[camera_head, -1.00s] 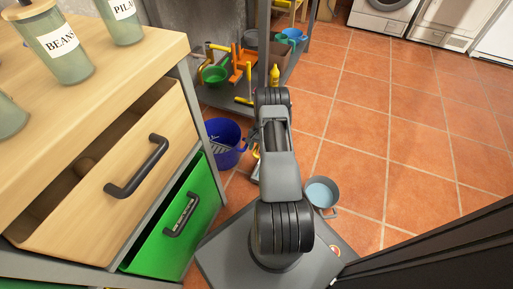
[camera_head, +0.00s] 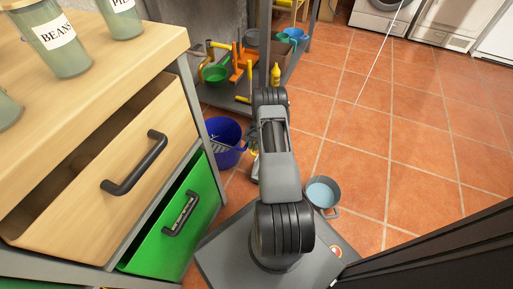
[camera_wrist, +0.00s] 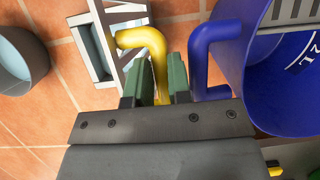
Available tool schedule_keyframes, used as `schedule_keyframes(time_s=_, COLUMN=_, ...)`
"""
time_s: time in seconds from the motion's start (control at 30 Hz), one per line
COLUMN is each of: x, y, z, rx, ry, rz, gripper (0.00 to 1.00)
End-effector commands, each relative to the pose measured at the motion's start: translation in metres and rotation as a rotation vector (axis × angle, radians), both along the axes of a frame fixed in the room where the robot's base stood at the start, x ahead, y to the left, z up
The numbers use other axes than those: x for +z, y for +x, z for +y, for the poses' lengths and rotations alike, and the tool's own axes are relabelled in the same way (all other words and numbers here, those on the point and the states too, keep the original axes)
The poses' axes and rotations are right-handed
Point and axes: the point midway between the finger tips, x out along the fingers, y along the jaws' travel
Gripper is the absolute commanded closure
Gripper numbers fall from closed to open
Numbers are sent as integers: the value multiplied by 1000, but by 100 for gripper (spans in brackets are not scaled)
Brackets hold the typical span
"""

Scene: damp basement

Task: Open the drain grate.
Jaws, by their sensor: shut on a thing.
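In the wrist view a yellow bent handle (camera_wrist: 148,42) rises beside a pale grey slotted metal piece (camera_wrist: 97,48), which looks like the drain grate. My gripper (camera_wrist: 154,82) has its green fingers closed on the lower part of the yellow handle. How the handle joins the grate, and whether the grate is raised, I cannot tell. In the head view my arm hides most of this spot; only a small bit of yellow and grey shows beside it.
A blue bucket (camera_wrist: 265,90) with a blue handle stands close to the right of my gripper. A grey pot (camera_wrist: 22,60) is on the left. An open wooden drawer (camera_head: 120,180) and a green drawer (camera_head: 175,235) jut out. Tiled floor (camera_head: 420,140) is clear beyond.

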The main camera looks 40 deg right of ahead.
Motion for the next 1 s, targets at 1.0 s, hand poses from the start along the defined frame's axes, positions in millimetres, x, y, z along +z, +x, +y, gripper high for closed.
schedule_keyframes(time_s=1.0, x=77, y=11, z=-30, rx=-2, ry=-4, rz=-3, gripper=68)
